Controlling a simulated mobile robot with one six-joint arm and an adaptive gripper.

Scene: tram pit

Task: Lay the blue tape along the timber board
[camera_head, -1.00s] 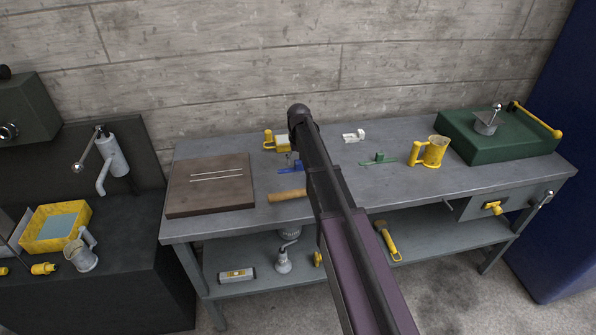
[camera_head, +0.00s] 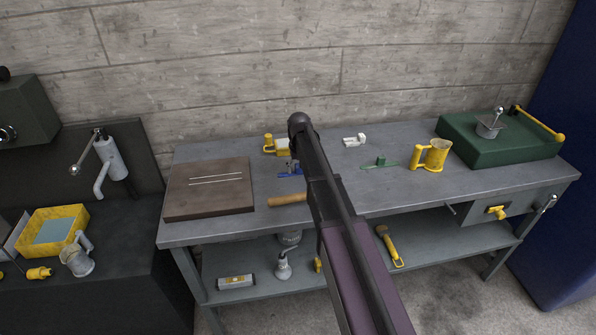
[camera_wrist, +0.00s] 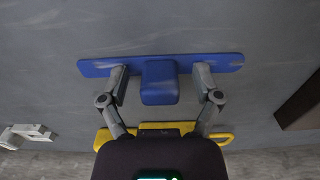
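The blue tape (camera_wrist: 160,82) is a flat blue strip with a raised blue block in its middle, lying on the grey bench. In the head view it shows partly (camera_head: 290,171), beside my arm. My gripper (camera_wrist: 160,78) is open, with one finger on each side of the blue block. Gaps show between the fingers and the block. The timber board (camera_head: 210,203) is a brown slab with two white lines on its top, at the bench's left end. Its dark edge shows at the right of the wrist view (camera_wrist: 298,105).
A yellow piece (camera_head: 272,145) stands behind the blue tape, and a wooden handle (camera_head: 287,200) lies in front. A white piece (camera_head: 354,140), a green piece (camera_head: 380,162), a yellow mug (camera_head: 431,155) and a green case (camera_head: 495,145) stand to the right. Bare bench lies between.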

